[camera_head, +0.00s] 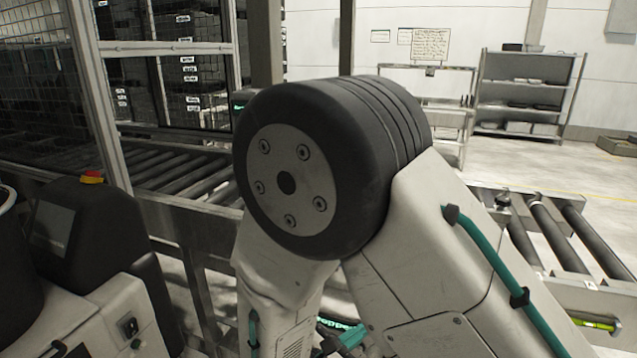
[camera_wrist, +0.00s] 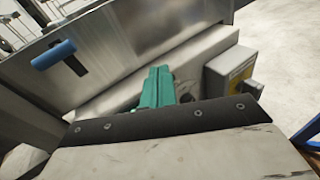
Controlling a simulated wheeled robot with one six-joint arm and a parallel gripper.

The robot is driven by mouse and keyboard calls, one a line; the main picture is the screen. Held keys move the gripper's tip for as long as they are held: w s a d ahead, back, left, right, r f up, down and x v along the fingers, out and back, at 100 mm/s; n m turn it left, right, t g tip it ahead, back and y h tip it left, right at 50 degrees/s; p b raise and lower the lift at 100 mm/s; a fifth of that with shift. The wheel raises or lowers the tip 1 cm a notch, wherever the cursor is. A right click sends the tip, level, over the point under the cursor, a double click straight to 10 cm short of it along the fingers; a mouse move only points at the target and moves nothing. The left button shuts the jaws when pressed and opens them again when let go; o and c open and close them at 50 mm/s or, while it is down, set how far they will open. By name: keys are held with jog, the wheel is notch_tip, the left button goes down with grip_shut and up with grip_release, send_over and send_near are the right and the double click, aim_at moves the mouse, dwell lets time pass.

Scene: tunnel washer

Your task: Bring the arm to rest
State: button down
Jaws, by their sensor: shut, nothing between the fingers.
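My arm fills the middle of the head view, with a large dark joint and pale links.
The wrist view shows a metal panel with a blue handle (camera_wrist: 53,55) and a grey box (camera_wrist: 235,72) with a yellow label. In the head view, roller conveyors stand left (camera_head: 165,170) and right (camera_head: 560,235). A shelf rack (camera_head: 527,95) stands behind, with open floor before it.

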jog(key=s+d+r+m+g+y, duration=0.5)
jog(key=s+d+r+m+y, duration=0.1)
jog(key=s+d+r+m, duration=0.3)
jog(key=s+d+r+m+g+y, duration=0.5)
jog(key=s+d+r+m, duration=0.5)
jog(key=r+m, duration=0.3)
jog(key=s+m+y, duration=0.1)
jog(key=m, duration=0.2)
jog(key=shift+r, duration=0.2)
